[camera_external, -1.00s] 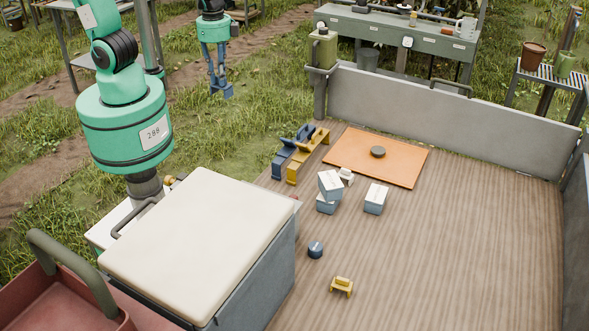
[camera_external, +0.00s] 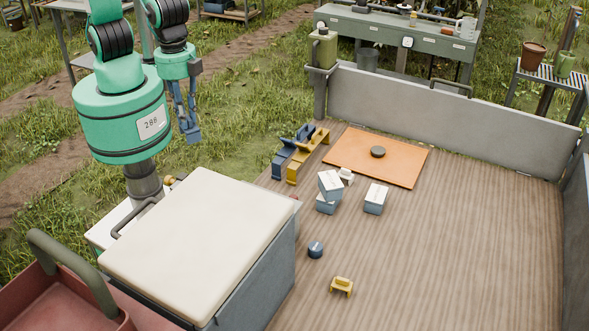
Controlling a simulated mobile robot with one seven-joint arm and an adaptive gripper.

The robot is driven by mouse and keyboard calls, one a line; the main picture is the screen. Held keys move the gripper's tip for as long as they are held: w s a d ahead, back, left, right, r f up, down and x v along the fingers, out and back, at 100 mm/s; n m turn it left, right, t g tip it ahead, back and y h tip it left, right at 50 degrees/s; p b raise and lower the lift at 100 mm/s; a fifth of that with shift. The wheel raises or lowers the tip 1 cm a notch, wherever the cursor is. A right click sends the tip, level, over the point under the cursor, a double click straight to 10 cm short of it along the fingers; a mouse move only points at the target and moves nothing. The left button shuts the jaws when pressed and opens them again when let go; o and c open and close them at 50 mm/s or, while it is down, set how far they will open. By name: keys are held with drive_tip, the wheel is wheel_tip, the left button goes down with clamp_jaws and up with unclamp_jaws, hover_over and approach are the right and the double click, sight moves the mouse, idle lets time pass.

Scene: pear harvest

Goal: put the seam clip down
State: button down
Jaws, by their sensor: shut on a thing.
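My gripper (camera_external: 187,118) hangs pointing down in the air over the grass, left of the wooden deck. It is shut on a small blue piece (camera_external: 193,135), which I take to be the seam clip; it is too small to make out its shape. A similar-sized yellow clip-like piece (camera_external: 341,286) stands on the deck at the front. A blue bracket (camera_external: 287,157) and a yellow bracket (camera_external: 305,157) stand side by side at the deck's left edge.
An orange mat (camera_external: 397,164) with a dark disc (camera_external: 378,152) lies at the back of the wooden deck (camera_external: 470,250). Pale-lidded boxes (camera_external: 375,198) and a dark blue round piece (camera_external: 315,249) stand nearby. A cream-topped chest (camera_external: 195,240) is in front. The deck's right side is mostly clear.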

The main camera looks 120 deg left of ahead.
drive_tip(key=s+d+m+p, duration=0.2)
drive_tip(key=d+m, duration=0.1)
drive_tip(key=d, duration=1.2)
wheel_tip(320, 180, down, 6)
drive_tip(key=shift+s, duration=0.2)
drive_tip(key=w+d+f+p, duration=0.1)
drive_tip(key=w+d, duration=0.7)
drive_tip(key=w, duration=0.4)
drive_tip(key=shift+w+d+f, duration=0.25)
drive_tip(key=shift+w+d+f, duration=0.15)
drive_tip(key=shift+f, duration=0.75)
drive_tip(key=shift+w+d+f, duration=0.1)
drive_tip(key=shift+w+f, duration=0.05)
drive_tip(key=shift+f, duration=0.75)
